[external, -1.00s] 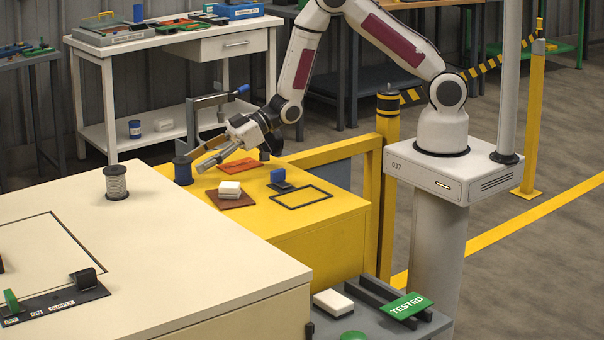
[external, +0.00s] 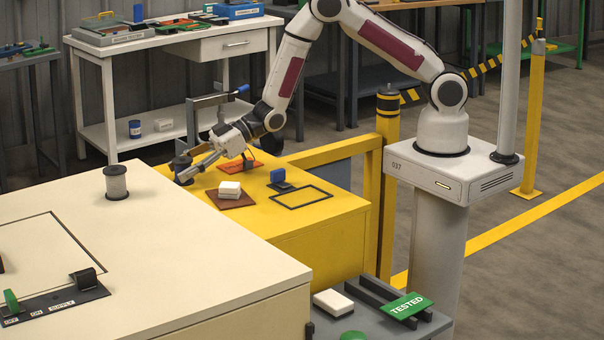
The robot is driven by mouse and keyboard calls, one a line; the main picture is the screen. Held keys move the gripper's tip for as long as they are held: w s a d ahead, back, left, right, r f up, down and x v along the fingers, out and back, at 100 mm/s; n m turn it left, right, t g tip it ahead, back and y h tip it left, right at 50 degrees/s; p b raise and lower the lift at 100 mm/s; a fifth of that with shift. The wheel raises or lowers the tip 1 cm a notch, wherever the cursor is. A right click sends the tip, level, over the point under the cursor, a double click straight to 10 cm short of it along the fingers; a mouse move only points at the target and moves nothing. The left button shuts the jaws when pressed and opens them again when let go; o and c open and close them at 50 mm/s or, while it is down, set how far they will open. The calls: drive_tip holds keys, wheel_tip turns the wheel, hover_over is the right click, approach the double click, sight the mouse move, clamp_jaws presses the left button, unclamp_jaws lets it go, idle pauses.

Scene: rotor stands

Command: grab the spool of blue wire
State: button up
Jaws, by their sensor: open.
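The spool of blue wire (external: 181,162) stands upright at the far left corner of the yellow table, its dark top flange showing. My gripper (external: 187,165) is open at the spool, its fingers pointing left and down. One finger passes in front of the spool and covers part of its blue winding. The other is near its back side. I cannot tell whether either finger touches it.
A grey wire spool (external: 116,182) stands on the cream bench to the left. The yellow table (external: 300,225) also carries a white block on a brown pad (external: 230,200), a blue block (external: 278,176) and an orange plate (external: 240,166). A clamp-like frame (external: 192,125) rises behind.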

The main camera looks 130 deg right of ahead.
sight(183, 160)
idle(0.4)
drive_tip(key=c, duration=1.4)
drive_tip(key=shift+o, duration=0.2)
drive_tip(key=shift+r, duration=0.15)
drive_tip(key=shift+r, duration=4.9)
